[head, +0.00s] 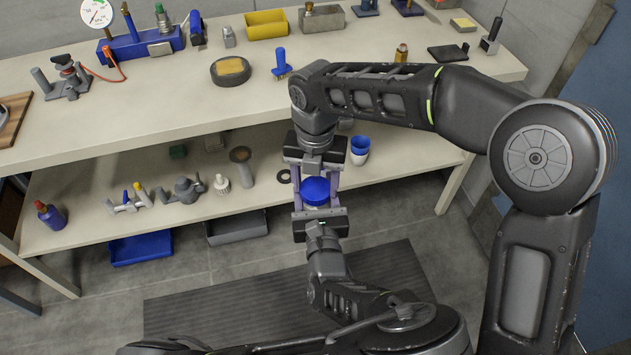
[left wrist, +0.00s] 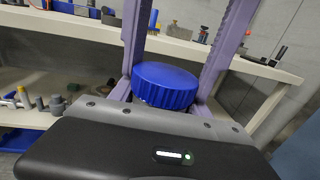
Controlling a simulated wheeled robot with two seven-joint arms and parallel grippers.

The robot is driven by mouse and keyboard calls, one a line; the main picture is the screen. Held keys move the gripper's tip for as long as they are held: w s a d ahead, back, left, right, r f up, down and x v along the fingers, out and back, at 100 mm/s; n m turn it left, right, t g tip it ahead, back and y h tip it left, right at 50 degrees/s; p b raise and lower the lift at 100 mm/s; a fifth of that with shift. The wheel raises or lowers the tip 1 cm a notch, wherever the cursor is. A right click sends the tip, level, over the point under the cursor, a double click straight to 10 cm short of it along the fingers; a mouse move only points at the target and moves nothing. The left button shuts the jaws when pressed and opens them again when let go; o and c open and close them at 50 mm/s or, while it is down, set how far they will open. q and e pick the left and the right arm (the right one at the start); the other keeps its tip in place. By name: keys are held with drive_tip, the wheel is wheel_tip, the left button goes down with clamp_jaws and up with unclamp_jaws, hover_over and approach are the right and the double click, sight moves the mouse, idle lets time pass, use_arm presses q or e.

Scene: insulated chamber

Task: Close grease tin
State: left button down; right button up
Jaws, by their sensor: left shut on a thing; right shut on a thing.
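The grease tin (head: 313,207) is a pale body under a round blue lid (head: 316,189), between my two facing grippers in front of the lower shelf. The ribbed blue lid also shows in the left wrist view (left wrist: 165,86), between purple fingers. My left gripper (head: 319,206), coming from below, is shut on the tin. My right gripper (head: 316,178), coming from above, is shut on the lid. The lid sits over the tin's top; whether it is fully seated I cannot tell. Fingers hide much of the tin's sides.
The upper bench (head: 180,108) holds a round dark tin with a yellow pad (head: 230,70), a blue brush (head: 281,65) and a yellow tray (head: 266,24). A dark mat (head: 220,310) lies on the floor.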

drive_tip(key=m, duration=1.3)
drive_tip(key=shift+m, duration=0.4)
drive_tip(key=m, duration=0.4)
drive_tip(key=shift+m, duration=0.4)
drive_tip(key=o, duration=1.5)
drive_tip(key=shift+o, duration=0.2)
drive_tip(key=shift+s, duration=0.1)
